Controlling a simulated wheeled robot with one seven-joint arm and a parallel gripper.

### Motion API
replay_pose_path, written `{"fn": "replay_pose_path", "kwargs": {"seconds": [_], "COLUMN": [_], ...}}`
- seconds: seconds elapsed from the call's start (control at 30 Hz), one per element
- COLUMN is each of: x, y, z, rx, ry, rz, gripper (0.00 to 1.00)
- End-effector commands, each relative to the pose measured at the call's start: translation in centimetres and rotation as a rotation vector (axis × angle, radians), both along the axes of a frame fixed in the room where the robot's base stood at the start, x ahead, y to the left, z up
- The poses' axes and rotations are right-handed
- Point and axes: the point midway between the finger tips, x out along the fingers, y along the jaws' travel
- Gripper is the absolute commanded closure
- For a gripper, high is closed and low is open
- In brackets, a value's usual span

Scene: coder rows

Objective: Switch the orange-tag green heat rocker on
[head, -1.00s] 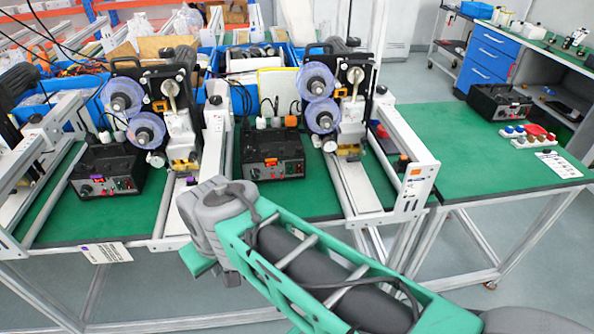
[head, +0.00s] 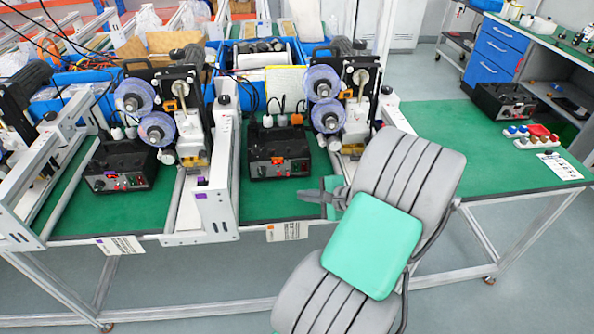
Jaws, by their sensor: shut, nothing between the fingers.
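The black control box (head: 265,150) with an orange tag (head: 277,160) on its front stands on the green middle table. Small red and green rockers (head: 299,167) show at the right of its front panel. They are too small to tell which way each is tipped. My gripper (head: 305,195) is shut and empty. It is in front of the box and a little to its right, pointing left, apart from the panel.
Another black control box (head: 120,168) stands on the left and a third (head: 502,101) at the far right. Coil machines (head: 345,105) stand beside the boxes. A white upright frame (head: 216,205) stands left of the orange-tag box. Bare green table (head: 262,203) lies in front of it.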

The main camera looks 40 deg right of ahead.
Motion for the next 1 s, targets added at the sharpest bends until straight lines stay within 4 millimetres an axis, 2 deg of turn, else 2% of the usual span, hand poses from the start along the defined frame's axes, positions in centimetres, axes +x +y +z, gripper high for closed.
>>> {"fn": "replay_pose_path", "kwargs": {"seconds": [0.37,0.77,1.0], "x": [0.3,4.7,6.8], "y": [-0.2,-3.1,-4.6], "z": [-0.2,-1.4,-1.3], "rx": [-0.003,-0.004,-0.002], "ry": [0.001,0.001,0.004], "rz": [0.004,0.006,0.005], "gripper": [1.0,1.0,1.0]}}
